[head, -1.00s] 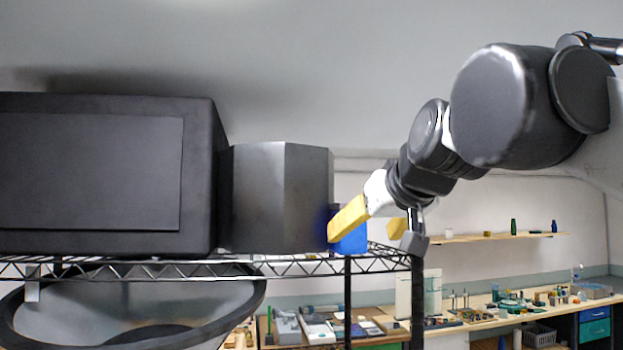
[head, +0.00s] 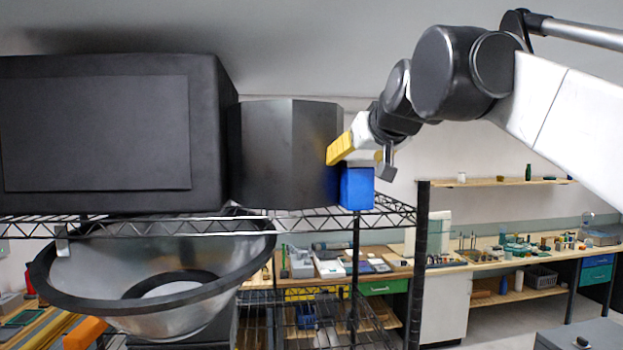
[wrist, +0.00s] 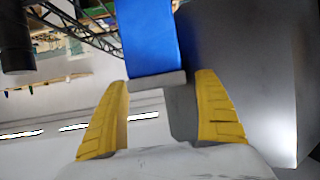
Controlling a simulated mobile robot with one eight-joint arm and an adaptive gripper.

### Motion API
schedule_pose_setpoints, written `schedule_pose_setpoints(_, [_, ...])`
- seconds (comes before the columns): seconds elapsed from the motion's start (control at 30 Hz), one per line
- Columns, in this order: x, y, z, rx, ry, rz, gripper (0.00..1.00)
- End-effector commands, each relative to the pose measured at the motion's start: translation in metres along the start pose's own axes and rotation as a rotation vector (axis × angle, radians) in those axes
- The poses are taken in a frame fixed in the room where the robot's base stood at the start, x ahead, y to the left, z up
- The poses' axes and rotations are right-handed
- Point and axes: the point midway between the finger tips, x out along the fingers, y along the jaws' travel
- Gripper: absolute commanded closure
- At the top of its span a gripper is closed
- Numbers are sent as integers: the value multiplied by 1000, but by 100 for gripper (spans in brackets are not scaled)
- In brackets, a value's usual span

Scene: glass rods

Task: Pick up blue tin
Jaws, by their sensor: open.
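The blue tin (head: 357,188) is a bright blue box standing on the wire shelf, at its right end. My gripper (head: 352,152), with yellow finger pads, is open just above the tin in the head view. In the wrist view, the tin (wrist: 152,38) shows at the top centre, its grey-edged end facing me. The open fingers (wrist: 163,80) lie to either side of that end in the picture. I cannot tell whether they touch it. Nothing is held.
A dark faceted box (head: 285,155) stands close at the tin's left, and shows beside the right finger in the wrist view (wrist: 255,90). A large black case (head: 100,130) is further left. The wire shelf (head: 395,212) has a black post at right. A metal bowl (head: 215,270) is below.

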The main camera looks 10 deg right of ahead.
Motion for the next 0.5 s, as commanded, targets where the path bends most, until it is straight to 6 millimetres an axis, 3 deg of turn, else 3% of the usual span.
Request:
schedule_pose_setpoints(0.3, [8,0,1,-1,0,0,23])
schedule_pose_setpoints(0.5, [8,0,1,0,0,0,84])
